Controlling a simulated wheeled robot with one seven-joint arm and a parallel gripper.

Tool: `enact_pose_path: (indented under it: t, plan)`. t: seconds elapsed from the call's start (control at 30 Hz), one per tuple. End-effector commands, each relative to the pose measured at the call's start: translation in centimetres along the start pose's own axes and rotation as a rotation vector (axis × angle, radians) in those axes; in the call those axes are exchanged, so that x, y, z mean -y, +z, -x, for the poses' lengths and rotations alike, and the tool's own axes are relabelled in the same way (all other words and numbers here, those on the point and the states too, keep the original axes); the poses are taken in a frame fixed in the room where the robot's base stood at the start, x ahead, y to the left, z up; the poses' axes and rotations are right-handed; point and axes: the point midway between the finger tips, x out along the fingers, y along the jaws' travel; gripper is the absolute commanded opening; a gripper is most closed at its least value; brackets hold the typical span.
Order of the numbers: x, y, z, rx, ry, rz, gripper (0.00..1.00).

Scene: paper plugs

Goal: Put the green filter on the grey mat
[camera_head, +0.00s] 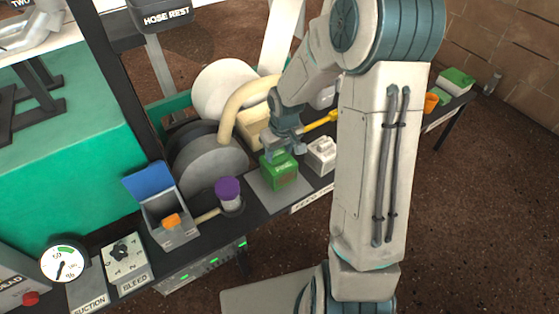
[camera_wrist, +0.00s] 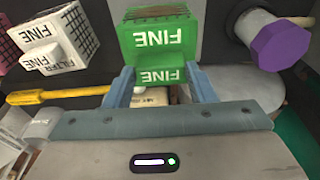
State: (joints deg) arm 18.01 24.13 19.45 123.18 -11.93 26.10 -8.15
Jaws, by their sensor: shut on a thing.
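The green filter (camera_head: 280,172) is a block with white "FINE" lettering; it also shows in the wrist view (camera_wrist: 160,42). My gripper (camera_wrist: 160,86) is shut on its smaller lettered tab, with one finger on each side. In the head view my gripper (camera_head: 283,152) reaches down onto the filter from above. The grey mat (camera_head: 276,206) is a flat square on the dark bench, and the filter is over it. I cannot tell whether the filter's underside touches the mat. The far part of the mat is hidden behind the filter and gripper.
A white filter (camera_head: 321,155) stands close on the right. A purple-capped post (camera_head: 229,190) stands on the left, beside an open blue-lidded box (camera_head: 172,218). A yellow rod (camera_head: 320,122) and a large grey drum (camera_head: 205,160) are behind. The bench's front edge is near.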

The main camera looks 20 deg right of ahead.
Motion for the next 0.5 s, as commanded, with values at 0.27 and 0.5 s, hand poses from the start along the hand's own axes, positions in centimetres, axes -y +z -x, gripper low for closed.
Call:
enact_pose_path:
  t: [0.27,0.5]
  plan:
    - [0.0,0.6,-3.7,0.001,0.0,0.001,0.21]
    - [0.0,0.6,-3.6,0.0,0.0,0.0,0.21]
